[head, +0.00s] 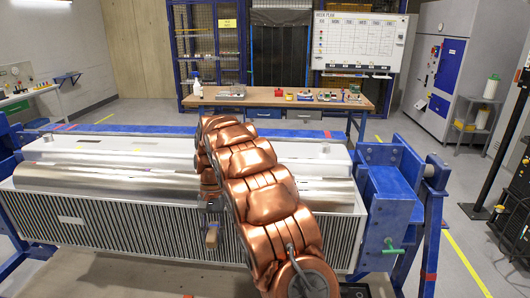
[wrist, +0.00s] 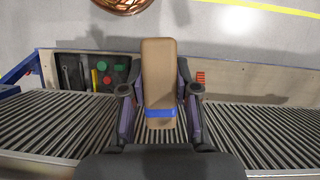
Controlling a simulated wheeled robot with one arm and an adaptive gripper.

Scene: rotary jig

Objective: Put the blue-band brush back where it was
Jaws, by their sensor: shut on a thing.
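The blue-band brush (wrist: 159,75) is a long tan block with a blue band (wrist: 160,113) near its lower end in the wrist view. My gripper (wrist: 160,95) is shut on it, one finger on each side. In the head view the brush (head: 211,238) hangs below my gripper (head: 212,207), in front of the finned face of the jig (head: 110,230).
A dark tool tray (wrist: 85,72) on the shelf's left holds a wrench and yellow, green and red items. A small red thing (wrist: 201,77) lies right of the brush. The jig's blue end frame (head: 390,205) stands at the right. A workbench (head: 280,97) stands behind.

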